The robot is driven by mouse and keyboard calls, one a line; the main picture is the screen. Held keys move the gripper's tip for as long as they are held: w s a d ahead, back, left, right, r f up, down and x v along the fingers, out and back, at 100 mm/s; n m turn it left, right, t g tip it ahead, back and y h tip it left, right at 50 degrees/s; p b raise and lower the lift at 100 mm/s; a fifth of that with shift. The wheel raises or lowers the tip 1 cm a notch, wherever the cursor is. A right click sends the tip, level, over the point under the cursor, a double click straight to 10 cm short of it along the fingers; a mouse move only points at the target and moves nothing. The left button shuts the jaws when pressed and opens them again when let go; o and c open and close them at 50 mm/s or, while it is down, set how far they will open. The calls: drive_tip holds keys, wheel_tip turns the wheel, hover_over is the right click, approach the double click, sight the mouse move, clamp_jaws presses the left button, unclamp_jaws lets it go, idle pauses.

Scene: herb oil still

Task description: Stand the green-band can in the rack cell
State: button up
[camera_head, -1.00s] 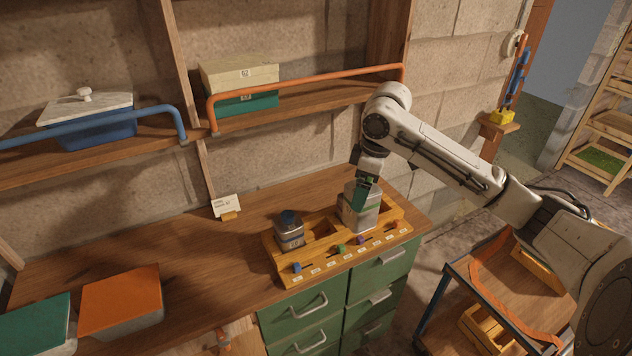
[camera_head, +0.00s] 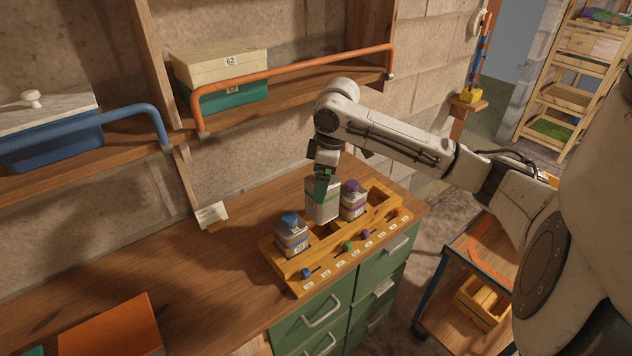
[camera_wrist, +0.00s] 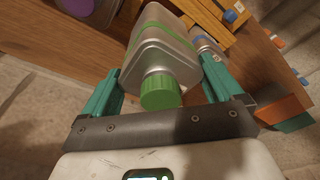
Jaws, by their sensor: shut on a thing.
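The green-band can (camera_head: 322,205) is a pale metal can held upright, or nearly so, in my gripper (camera_head: 323,185). In the wrist view the can (camera_wrist: 158,55) has a green cap and a green band, and stands between the teal jaws of my gripper (camera_wrist: 160,88). The wooden rack (camera_head: 330,262) lies on the bench. The held can is at the back of the rack's middle, between the blue-capped can (camera_head: 291,237) and the purple-capped can (camera_head: 353,201). Its base and the cell beneath are partly hidden, so I cannot tell whether it is in the cell.
Small coloured tabs and labels line the rack's front. A white card (camera_head: 211,214) stands behind it. An orange rail (camera_head: 300,76) and a shelf with boxes (camera_head: 220,75) are above. An orange-lidded box (camera_head: 112,328) is at the front left; bench between is clear.

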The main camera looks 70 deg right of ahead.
sight(322, 205)
drive_tip(key=shift+f+b, duration=2)
drive_tip(key=shift+f, duration=0.25)
drive_tip(key=shift+f+b, duration=0.95)
drive_tip(key=shift+f, duration=1.1)
drive_tip(key=o, duration=1.7)
drive_tip(key=r, duration=0.3)
drive_tip(key=s+r, duration=0.1)
drive_tip(key=r, duration=0.6)
drive_tip(key=shift+s+d+r+b, duration=0.2)
drive_tip(key=shift+s+r+b, duration=0.1)
drive_tip(key=shift+r, duration=0.05)
